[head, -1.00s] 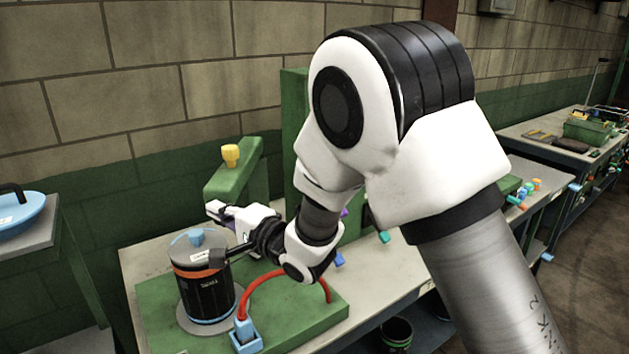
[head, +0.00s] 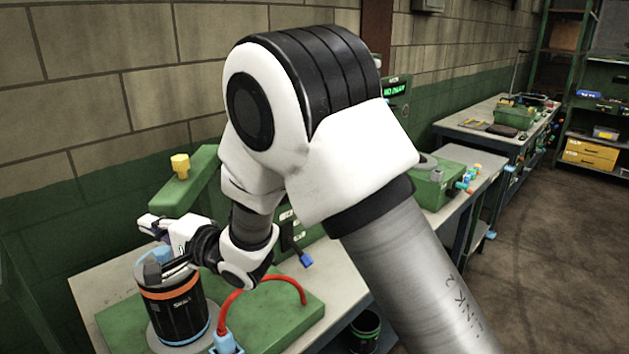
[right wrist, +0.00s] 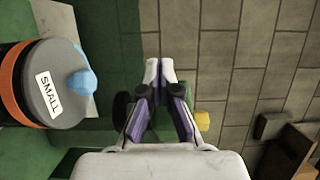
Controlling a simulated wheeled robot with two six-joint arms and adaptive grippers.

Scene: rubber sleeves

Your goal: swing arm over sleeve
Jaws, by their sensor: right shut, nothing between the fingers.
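The sleeve (head: 180,312) is a black cylinder with an orange band, upright on the green base at the lower left. The green swing arm (head: 188,188) with a yellow knob (head: 180,166) stands behind the sleeve. The yellow knob also shows in the right wrist view (right wrist: 202,121). My right gripper (head: 148,222) is shut and empty, between the swing arm and the sleeve's top in the head view. Its own wrist hides part of both. My left gripper is not in view.
A red hose (head: 262,284) loops over the green base (head: 285,325) to a blue connector (head: 226,342), right of the sleeve. My right arm covers the bench's middle. A dark bucket (head: 366,330) stands below the bench front. A brick wall (head: 110,85) rises behind.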

